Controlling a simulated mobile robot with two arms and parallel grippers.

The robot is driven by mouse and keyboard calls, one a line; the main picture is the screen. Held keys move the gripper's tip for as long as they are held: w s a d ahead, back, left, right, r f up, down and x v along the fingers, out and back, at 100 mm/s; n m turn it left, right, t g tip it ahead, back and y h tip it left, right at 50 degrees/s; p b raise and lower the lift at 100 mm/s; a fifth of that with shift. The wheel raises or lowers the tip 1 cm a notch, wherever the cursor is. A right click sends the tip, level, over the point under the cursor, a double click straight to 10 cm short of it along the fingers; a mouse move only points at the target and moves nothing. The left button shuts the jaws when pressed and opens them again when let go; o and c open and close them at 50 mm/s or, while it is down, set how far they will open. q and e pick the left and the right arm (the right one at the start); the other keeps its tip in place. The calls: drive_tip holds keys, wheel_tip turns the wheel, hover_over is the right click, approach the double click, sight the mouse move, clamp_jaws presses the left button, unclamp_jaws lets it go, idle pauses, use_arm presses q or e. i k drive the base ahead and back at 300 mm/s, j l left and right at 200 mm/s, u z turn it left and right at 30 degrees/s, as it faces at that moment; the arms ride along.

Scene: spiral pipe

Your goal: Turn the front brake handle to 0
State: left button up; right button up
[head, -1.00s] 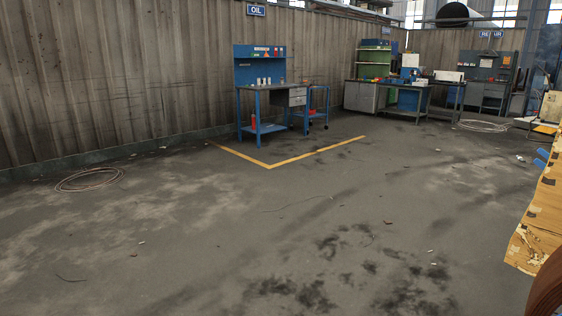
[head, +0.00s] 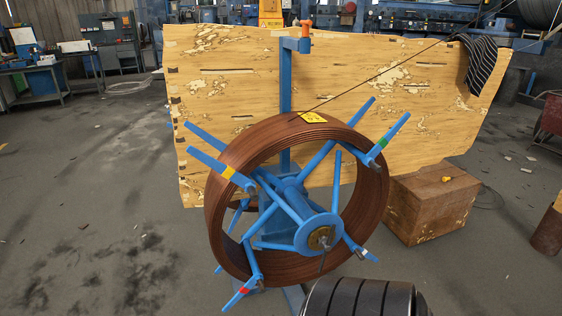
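A blue spoked reel (head: 290,205) holds a brown coil (head: 228,200) of pipe or wire and stands upright on the floor ahead. At its near hub is a brass-coloured plate (head: 321,237) with a short thin dark bar (head: 322,262) pointing down. A blue post (head: 286,90) rises behind the coil, with a small orange-red handle-like piece (head: 305,27) at its top. I cannot tell which of these is the front brake handle, and no number marks are readable. Neither of my grippers shows in the head view.
A worn yellow panel (head: 230,85) stands behind the reel. A brown wooden box (head: 432,205) sits to its right. A black ribbed cylinder (head: 365,300) lies low in front. A dark line runs from the coil up right. Floor is open at left.

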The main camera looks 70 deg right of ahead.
sight(324, 241)
drive_tip(key=z, duration=2.5)
